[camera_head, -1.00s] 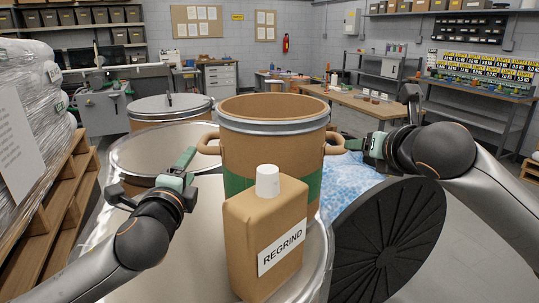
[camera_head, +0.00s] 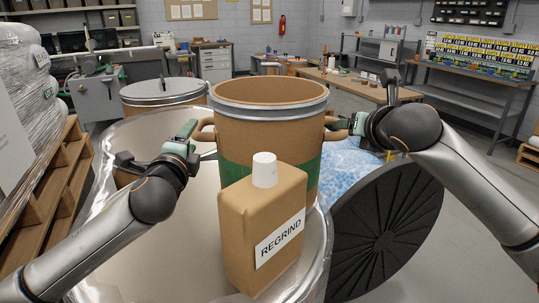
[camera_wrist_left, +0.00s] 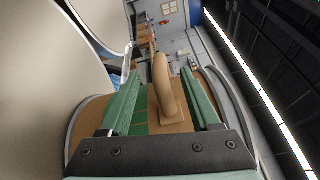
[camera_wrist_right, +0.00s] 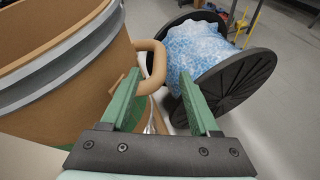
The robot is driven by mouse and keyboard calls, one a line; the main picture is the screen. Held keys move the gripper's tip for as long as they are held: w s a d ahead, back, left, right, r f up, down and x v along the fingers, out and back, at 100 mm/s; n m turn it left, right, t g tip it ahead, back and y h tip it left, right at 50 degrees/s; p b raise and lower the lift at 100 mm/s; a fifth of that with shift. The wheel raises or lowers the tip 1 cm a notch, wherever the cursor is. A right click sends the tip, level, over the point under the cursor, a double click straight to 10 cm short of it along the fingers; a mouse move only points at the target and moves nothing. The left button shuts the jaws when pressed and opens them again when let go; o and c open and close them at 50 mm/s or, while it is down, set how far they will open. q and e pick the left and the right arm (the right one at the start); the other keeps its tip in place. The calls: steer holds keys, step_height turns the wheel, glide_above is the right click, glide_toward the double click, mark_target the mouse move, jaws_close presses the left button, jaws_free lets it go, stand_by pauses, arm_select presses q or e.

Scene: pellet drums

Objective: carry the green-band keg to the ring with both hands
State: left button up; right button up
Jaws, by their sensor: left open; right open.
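The green-band keg (camera_head: 262,133) is a brown open-topped drum with a grey rim and a green band, upright behind a tan REGRIND bottle (camera_head: 262,225). My left gripper (camera_head: 192,133) is open at the keg's left handle (camera_head: 204,130); in the left wrist view that handle (camera_wrist_left: 164,88) stands between the two green fingers. My right gripper (camera_head: 345,123) is open at the right handle (camera_head: 331,121). In the right wrist view this handle (camera_wrist_right: 155,60) lies ahead of the open fingers, nearer the left one. I cannot make out the ring.
The bottle stands on a large shiny drum lid (camera_head: 180,235), close in front of the keg. A black-flanged reel (camera_head: 386,240) with blue wrap is at the right. Another lidded drum (camera_head: 163,90) stands behind left; a wooden pallet (camera_head: 50,190) with wrapped sacks is far left.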

mark_target(199, 126)
arm_select(q)
steer(key=shift+w, duration=3.8)
arm_select(e)
steer(key=shift+x, duration=3.85)
arm_select(q)
jaws_close()
arm_select(e)
jaws_close()
